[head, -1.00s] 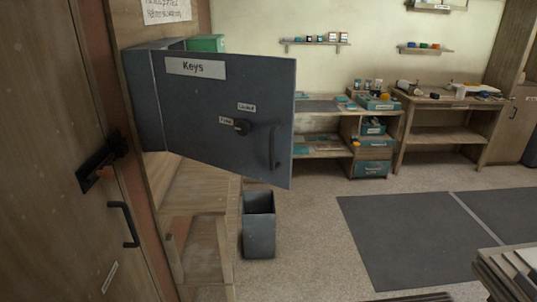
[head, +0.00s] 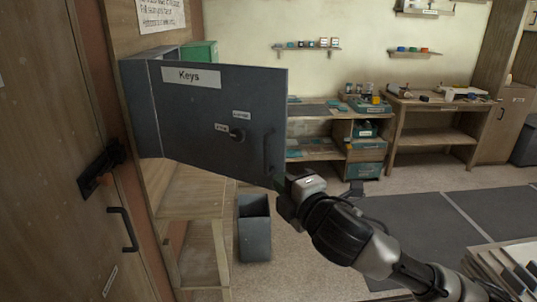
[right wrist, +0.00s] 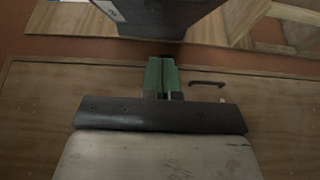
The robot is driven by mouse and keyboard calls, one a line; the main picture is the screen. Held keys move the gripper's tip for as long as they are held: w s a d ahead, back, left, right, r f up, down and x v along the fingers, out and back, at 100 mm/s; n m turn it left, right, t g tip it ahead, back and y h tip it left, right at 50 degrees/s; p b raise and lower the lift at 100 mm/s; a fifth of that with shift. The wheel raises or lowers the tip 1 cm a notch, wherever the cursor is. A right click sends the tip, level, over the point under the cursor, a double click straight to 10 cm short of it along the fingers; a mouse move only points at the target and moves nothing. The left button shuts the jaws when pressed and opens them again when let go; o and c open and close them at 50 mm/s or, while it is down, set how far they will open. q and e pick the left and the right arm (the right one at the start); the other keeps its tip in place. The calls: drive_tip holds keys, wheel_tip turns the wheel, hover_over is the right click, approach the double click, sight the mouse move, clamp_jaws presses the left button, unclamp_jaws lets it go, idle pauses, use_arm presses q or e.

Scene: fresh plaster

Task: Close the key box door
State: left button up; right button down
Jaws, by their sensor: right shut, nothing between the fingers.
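The grey key box (head: 139,108) is fixed to the wooden wall at the left. Its door (head: 195,120), labelled "Keys", stands wide open, swung out to the right. The door bears a dark knob (head: 237,134) with two small labels and a bar handle (head: 268,152) near its free edge. My right gripper (head: 280,182) is at the door's lower free corner; I cannot tell whether it touches. Its green fingers are shut and empty in the right wrist view (right wrist: 162,78). A dark panel, likely the key box door (right wrist: 160,18), shows at the top there. My left gripper is out of view.
A wooden door (head: 45,160) with a black handle (head: 123,230) is at the left. A grey bin (head: 254,228) stands on the floor below the key box door. Workbenches (head: 435,105) line the back wall. Stacked boards (head: 505,268) are at lower right.

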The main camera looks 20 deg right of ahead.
drive_tip(key=p, duration=0.3)
approach(267, 157)
drive_tip(key=w+a+r, duration=0.2)
drive_tip(key=w+a, duration=0.1)
drive_tip(key=a, duration=0.2)
drive_tip(key=w+d, duration=0.1)
drive_tip(key=w+d+p, duration=0.1)
drive_tip(key=w, duration=0.1)
drive_tip(key=shift+w, duration=0.25)
drive_tip(key=shift+w+d+f, duration=0.15)
drive_tip(key=shift+w+d, duration=0.2)
